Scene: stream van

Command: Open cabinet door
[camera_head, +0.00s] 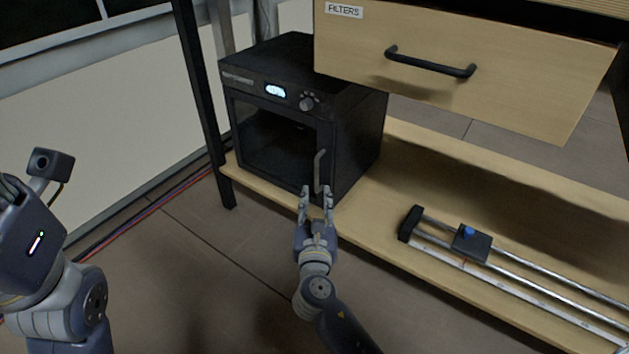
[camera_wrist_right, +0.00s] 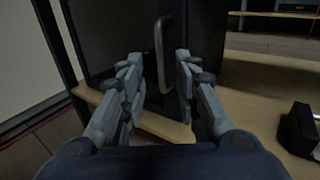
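A black cabinet-like box (camera_head: 345,120) with a glass-fronted door (camera_head: 275,145) stands on the low wooden shelf. Its door looks shut, with a vertical grey handle (camera_head: 319,171) on the right side. My right gripper (camera_head: 316,192) is open at the lower end of the handle. In the right wrist view the handle (camera_wrist_right: 160,50) rises between and beyond the two fingers of my right gripper (camera_wrist_right: 160,82); I see no finger closed on it. My left arm shows at the left edge of the head view, but its gripper fingers are out of frame.
A wooden drawer (camera_head: 450,75) labelled FILTERS juts out above and to the right of the box. A rail slider (camera_head: 472,243) lies on the shelf (camera_head: 390,215) at right. A dark table leg (camera_head: 200,100) stands left of the box.

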